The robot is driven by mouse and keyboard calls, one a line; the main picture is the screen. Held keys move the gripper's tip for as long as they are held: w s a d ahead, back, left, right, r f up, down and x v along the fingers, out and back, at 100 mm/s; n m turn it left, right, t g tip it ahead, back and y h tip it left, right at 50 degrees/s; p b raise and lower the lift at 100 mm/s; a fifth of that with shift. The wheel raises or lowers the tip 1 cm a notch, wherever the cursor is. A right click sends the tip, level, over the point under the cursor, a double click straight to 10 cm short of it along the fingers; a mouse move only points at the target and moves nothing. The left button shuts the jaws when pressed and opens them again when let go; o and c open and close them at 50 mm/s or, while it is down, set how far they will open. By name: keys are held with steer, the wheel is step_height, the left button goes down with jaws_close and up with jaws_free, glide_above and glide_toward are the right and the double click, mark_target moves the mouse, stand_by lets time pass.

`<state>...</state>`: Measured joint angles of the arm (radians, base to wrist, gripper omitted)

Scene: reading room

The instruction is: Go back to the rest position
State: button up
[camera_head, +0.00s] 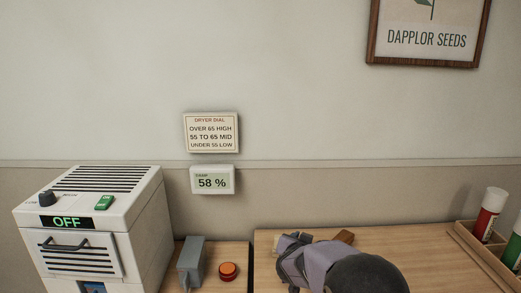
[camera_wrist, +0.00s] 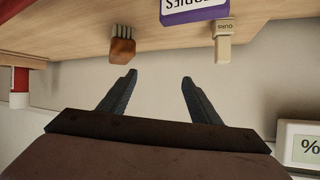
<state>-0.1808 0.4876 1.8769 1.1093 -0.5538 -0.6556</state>
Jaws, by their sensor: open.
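My gripper (camera_wrist: 159,78) is open, with two dark fingers spread apart and nothing between them in the wrist view. In the head view my gripper and wrist show at the bottom centre, in front of the right-hand wooden table (camera_head: 415,250). My arm hides part of that table. No marker for a rest position is visible.
The dryer (camera_head: 140,212) reads OFF at left. A grey device (camera_head: 190,262) and orange button (camera_head: 228,271) sit beside it. The damp display (camera_head: 212,180) reads 58 %. A tray (camera_head: 485,252) holds red and green tubes. A brown brush (camera_wrist: 123,47) and pale stamp (camera_wrist: 223,45) show.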

steer(key=s+a+r+n+g+y+p, duration=0.1)
steer(key=s+a+n+g+y+p, duration=0.15)
steer(key=s, duration=0.55)
steer(key=s+a+r+n+g+y+p, duration=0.1)
steer(key=s+a+n+g+y+p, duration=0.2)
steer(key=s, duration=0.6)
steer(key=s+d+g+p, duration=0.2)
steer(key=s+g, duration=0.1)
steer(key=s, duration=0.8)
steer(key=s+d+g+p, duration=0.2)
steer(key=s+g, duration=0.1)
steer(key=s, duration=0.8)
steer(key=shift+d+f+h, duration=0.35)
steer(key=shift+d+h, duration=0.05)
steer(key=shift+h, duration=0.05)
